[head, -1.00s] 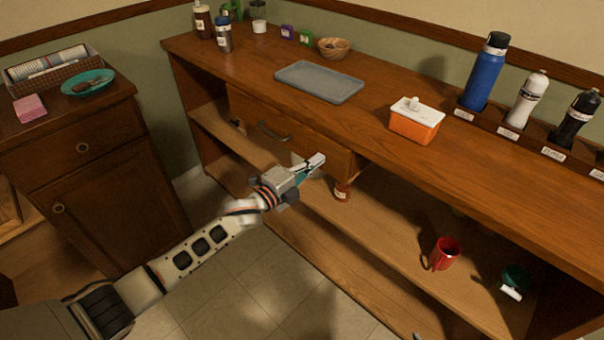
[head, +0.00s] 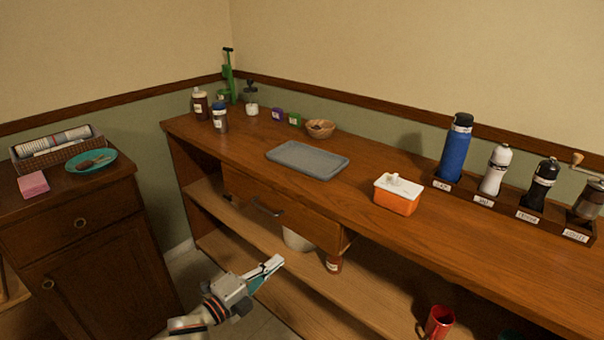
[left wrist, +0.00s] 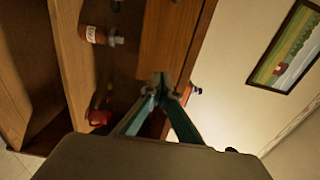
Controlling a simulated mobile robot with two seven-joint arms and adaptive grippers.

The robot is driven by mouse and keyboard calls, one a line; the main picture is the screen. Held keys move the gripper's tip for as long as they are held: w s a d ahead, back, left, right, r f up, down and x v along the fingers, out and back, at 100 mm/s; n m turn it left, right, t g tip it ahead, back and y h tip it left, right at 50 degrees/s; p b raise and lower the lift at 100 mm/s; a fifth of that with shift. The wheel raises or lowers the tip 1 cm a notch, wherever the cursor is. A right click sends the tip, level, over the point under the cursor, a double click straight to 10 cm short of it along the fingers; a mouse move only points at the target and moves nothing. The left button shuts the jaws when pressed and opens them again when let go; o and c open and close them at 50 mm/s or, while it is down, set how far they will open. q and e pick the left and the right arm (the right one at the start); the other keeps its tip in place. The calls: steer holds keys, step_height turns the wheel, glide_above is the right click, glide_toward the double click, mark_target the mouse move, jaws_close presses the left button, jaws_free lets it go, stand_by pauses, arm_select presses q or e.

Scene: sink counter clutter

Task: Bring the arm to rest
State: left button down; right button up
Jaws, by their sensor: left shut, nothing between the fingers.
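The gripper looks apart from the furniture. My right gripper is in neither view.
A grey tray (head: 307,160), an orange-and-white container (head: 397,195) and a labelled rack with a blue bottle (head: 456,150) stand on the counter. A small brown bottle (head: 333,263) and red mug (head: 438,322) are on the shelf. A side cabinet (head: 90,240) stands left.

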arm_select(q)
steer(key=s+a+f+n+g+y+p, duration=0.1)
steer(key=s+a+f+n+y, duration=0.1)
steer(key=s+n, duration=0.5)
steer(key=s+a+f+n+g+y+p, duration=0.1)
steer(key=s+f+n, duration=0.6)
steer(key=s, duration=0.7)
steer(key=s+a+f+n+g+y+p, duration=0.1)
steer(key=s+a+f+n+y+p, duration=0.2)
steer(key=s, duration=0.8)
steer(key=a+f+n+y, duration=0.1)
steer(key=a+n+y, duration=0.1)
steer(key=a+n, duration=0.1)
steer(key=shift+a+f+n+g, duration=0.25)
steer(key=shift+f+n+g, duration=0.1)
steer(key=shift+n, duration=0.25)
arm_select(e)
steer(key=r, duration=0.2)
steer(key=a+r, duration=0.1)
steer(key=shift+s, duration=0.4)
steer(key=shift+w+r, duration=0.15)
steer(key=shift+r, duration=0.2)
